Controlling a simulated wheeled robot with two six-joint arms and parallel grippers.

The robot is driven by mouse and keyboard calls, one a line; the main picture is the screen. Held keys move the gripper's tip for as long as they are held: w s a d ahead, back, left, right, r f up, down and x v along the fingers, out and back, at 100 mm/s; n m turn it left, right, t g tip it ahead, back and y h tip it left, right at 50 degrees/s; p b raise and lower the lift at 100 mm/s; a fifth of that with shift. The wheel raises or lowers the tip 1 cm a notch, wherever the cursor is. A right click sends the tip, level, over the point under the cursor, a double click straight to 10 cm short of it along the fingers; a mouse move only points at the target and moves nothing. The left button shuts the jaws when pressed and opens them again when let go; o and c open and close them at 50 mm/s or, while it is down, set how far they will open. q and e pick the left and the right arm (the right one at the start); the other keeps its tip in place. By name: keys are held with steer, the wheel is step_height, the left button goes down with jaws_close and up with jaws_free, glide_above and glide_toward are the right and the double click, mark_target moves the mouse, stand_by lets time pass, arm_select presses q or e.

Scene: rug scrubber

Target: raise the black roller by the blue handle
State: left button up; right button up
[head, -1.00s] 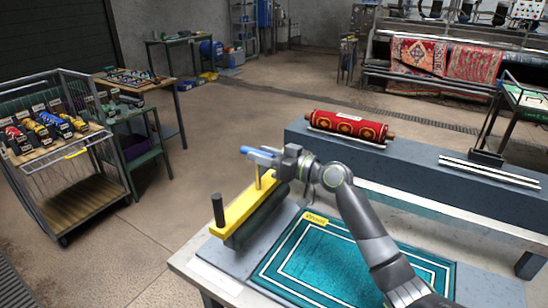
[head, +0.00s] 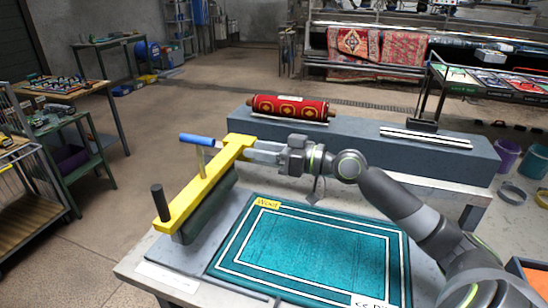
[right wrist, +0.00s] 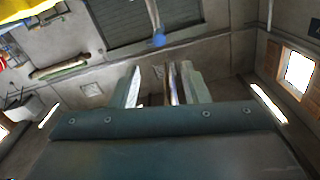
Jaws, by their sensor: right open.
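The blue handle (head: 197,140) tops a thin post on the yellow frame (head: 200,192), above the bench. The black roller (head: 208,207) hangs under the frame at the left of the teal rug (head: 320,245). My right gripper (head: 262,152) points left at the frame's far end, right of the handle and apart from it. In the right wrist view its fingers are spread and empty, with the handle's blue end (right wrist: 158,40) beyond them and some yellow at the top left. Whether the roller touches the bench is unclear. My left gripper is not in view.
A black upright grip (head: 160,203) stands on the frame's near end. A rolled red rug (head: 290,107) lies on the grey ledge behind my right arm. A green side table (head: 75,165) stands at the left. The floor between is clear.

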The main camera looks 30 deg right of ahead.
steer(key=shift+b+v, duration=0.5)
steer(key=shift+v, duration=0.9)
